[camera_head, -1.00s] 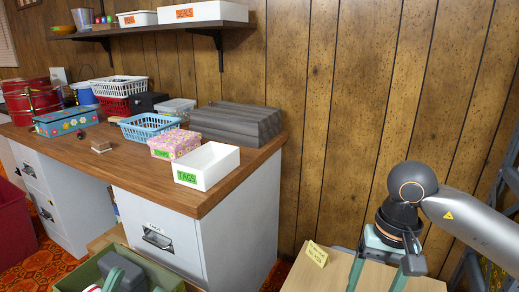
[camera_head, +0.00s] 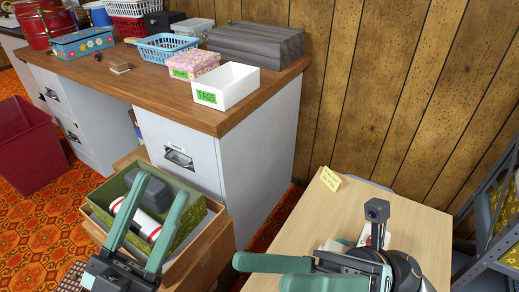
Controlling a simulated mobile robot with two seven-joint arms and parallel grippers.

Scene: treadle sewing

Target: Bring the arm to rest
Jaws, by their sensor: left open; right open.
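My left gripper (camera_head: 160,188) is at the lower left, its two teal fingers spread apart and pointing up the picture.
The green box holds a red-and-white roll (camera_head: 146,221) and a grey item (camera_head: 148,190). The desk (camera_head: 130,92) carries a white TAGS box (camera_head: 226,88) and baskets. A yellow card (camera_head: 330,179) stands on the table. A metal rack (camera_head: 482,222) stands right; a red bin (camera_head: 30,150) left.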

